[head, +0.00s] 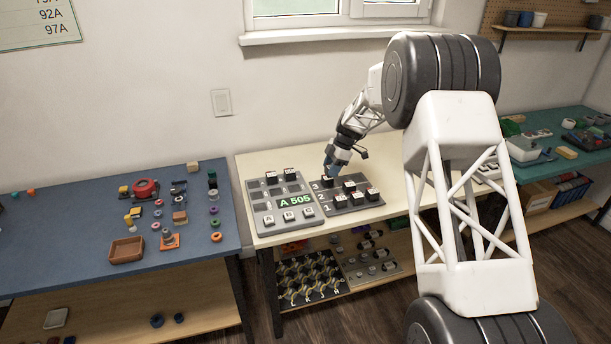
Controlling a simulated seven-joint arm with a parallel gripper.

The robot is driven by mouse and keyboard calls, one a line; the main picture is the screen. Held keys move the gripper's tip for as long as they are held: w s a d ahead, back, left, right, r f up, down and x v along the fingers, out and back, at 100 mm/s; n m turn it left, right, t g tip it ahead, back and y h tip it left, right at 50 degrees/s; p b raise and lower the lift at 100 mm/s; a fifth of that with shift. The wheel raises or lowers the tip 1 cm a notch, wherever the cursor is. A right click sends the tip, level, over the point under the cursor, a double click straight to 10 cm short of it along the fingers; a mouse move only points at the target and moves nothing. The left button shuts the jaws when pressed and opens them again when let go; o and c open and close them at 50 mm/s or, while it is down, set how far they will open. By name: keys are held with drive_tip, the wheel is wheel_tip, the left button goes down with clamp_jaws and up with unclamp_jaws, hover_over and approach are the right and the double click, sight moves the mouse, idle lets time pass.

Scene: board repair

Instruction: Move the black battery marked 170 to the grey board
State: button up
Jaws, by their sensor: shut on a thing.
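My gripper (329,171) is at the back left of a dark grey board (345,208) with rows numbered 1, 2 and 3. It is shut on a small black block (327,181), seemingly a battery, beside the number 3. Its marking is too small to read, and I cannot tell whether it touches the board. Several black blocks with white tops (356,198) stand in the board's front rows. A lighter grey board (256,196) lies to the left, with a green "A 505" display (295,200). Two black blocks (290,174) stand at its back.
The boards lie on a cream table (258,164). Its shelf below holds trays of parts (310,278). A blue table (60,225) with small parts and a brown tray (126,250) is at left. A green table (565,168) is at right.

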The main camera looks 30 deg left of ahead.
drive_tip(key=r, duration=0.1)
hover_over(361, 189)
drive_tip(key=w, duration=0.1)
drive_tip(key=shift+w+d+r, duration=0.1)
drive_tip(key=shift+w+d, duration=0.05)
drive_tip(key=shift+d, duration=0.3)
drive_tip(key=shift+f, duration=4.5)
drive_tip(key=shift+f, duration=0.5)
drive_tip(key=o, duration=1.1)
drive_tip(key=shift+c, duration=0.2)
drive_tip(key=v, duration=0.7)
drive_tip(key=shift+r, duration=0.35)
